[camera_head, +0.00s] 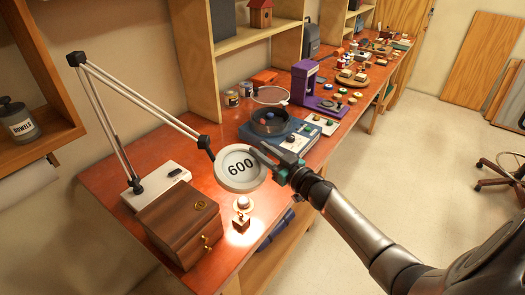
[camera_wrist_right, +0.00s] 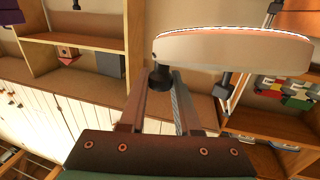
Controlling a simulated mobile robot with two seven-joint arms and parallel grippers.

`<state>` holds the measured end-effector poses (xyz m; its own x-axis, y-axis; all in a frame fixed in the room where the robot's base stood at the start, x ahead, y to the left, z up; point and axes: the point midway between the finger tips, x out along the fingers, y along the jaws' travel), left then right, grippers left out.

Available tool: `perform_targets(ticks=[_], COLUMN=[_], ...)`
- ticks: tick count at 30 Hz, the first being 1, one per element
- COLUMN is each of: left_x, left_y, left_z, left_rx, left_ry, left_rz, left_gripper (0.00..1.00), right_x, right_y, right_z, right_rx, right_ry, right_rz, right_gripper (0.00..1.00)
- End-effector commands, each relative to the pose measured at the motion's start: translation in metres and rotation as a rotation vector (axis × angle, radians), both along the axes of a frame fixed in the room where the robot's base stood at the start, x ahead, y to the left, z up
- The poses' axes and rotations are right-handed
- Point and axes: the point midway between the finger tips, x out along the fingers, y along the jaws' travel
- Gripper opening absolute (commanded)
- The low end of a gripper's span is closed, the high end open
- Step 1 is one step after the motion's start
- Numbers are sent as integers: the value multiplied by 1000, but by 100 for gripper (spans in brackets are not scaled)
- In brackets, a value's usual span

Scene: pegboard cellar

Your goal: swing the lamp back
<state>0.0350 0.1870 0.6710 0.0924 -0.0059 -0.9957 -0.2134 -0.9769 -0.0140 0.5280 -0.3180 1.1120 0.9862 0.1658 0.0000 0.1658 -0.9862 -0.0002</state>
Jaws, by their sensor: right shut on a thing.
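The lamp has a white jointed arm (camera_head: 110,85) that rises from a white base on the workbench. Its round white head (camera_head: 225,182) is marked 600 and hangs over a small lit object at the bench's front edge. My right gripper (camera_head: 265,157) is at the right edge of the head. In the right wrist view the lamp head (camera_wrist_right: 235,50) spans the upper right, and my right gripper's fingers (camera_wrist_right: 164,92) are closed around a dark knob at its left end. My left gripper is not in view.
A brown wooden box (camera_head: 165,225) stands on the red workbench (camera_head: 105,185) below the lamp arm. A blue device with a round dish (camera_head: 268,122) stands behind the head, and a purple stand (camera_head: 303,80) is farther back. Open floor (camera_head: 430,150) lies to the right.

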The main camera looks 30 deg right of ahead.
Motion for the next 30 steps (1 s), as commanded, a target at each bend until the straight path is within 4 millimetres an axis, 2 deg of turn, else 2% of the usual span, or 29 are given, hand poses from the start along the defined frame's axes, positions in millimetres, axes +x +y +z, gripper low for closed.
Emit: perform_targets(ticks=[1,5,30], left_x=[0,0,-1], left_y=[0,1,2], left_z=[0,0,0], left_rx=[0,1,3], left_ry=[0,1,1], left_rz=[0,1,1], left_gripper=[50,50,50], right_x=[0,0,0], right_y=[0,0,0], right_z=[0,0,0], right_rx=[0,0,-1], right_ry=[0,0,0], right_rz=[0,0,0], right_gripper=[15,0,0])
